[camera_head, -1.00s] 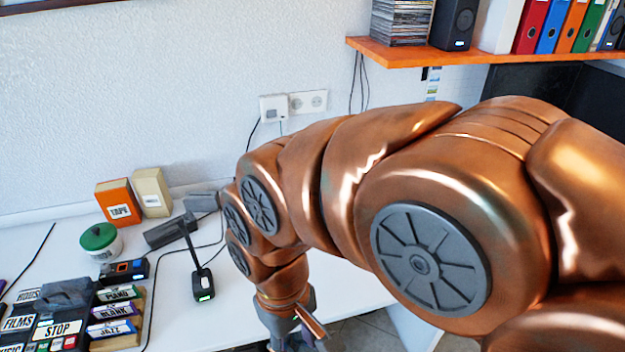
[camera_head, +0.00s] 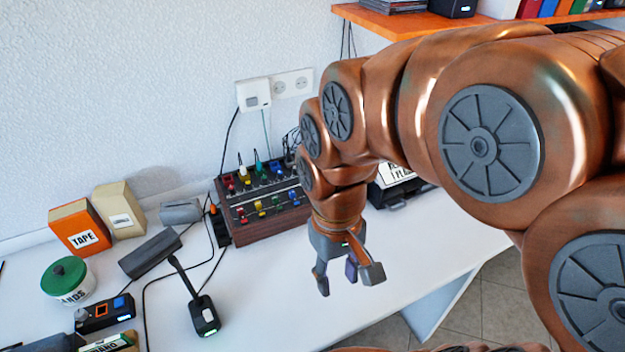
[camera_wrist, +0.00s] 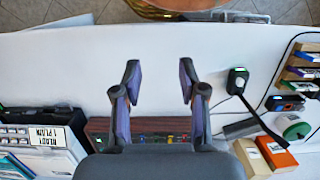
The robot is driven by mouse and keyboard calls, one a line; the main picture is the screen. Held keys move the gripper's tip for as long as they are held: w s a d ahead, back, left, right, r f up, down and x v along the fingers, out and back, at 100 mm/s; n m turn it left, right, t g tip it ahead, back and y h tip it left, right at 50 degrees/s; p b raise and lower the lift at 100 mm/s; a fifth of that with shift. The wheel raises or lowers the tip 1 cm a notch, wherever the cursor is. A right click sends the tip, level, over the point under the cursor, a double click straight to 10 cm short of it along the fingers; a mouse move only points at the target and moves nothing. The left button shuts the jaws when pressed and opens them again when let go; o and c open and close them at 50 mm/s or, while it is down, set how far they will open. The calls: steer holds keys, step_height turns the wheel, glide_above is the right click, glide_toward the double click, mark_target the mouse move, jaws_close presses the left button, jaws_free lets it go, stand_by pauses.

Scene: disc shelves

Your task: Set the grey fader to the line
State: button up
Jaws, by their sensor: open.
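A mixer (camera_head: 262,200) with a dark panel, wooden sides and several coloured faders and knobs stands on the white table against the wall. Its faders are red, yellow, blue and green; I cannot make out a grey fader or the line at this size. My gripper (camera_head: 345,288) is open and empty, pointing down over the table in front and to the right of the mixer. In the wrist view my gripper (camera_wrist: 160,80) shows two spread fingers, and part of the mixer (camera_wrist: 150,132) lies behind them, partly hidden by the gripper body.
An orange TAPE box (camera_head: 80,228), a beige box (camera_head: 119,210) and a green-lidded jar (camera_head: 66,278) are further left. The white table (camera_head: 270,290) is clear in front of the mixer.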

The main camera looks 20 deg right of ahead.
steer(key=shift+t, duration=0.8)
steer(key=w+d+f+b, duration=0.2)
steer(key=w+d+f, duration=0.1)
steer(key=w, duration=1)
steer(key=w+d+f+b, duration=0.1)
steer(key=w+d+f, duration=0.2)
steer(key=w, duration=0.9)
steer(key=w+d+f+b, duration=0.2)
steer(key=w+d+f, duration=0.2)
steer(key=w, duration=0.9)
steer(key=shift+w+d+b, duration=0.15)
steer(key=shift+w+d, duration=0.05)
steer(key=shift+d, duration=0.3)
steer(key=shift+w+d+b, duration=0.15)
steer(key=shift+d, duration=0.35)
steer(key=shift+w+d+f, duration=0.1)
steer(key=shift+w+d, duration=0.1)
steer(key=shift+w, duration=0.05)
steer(key=shift+f+p, duration=0.6)
steer(key=shift+f, duration=3.25)
steer(key=shift+c, duration=0.3)
jaws_close()
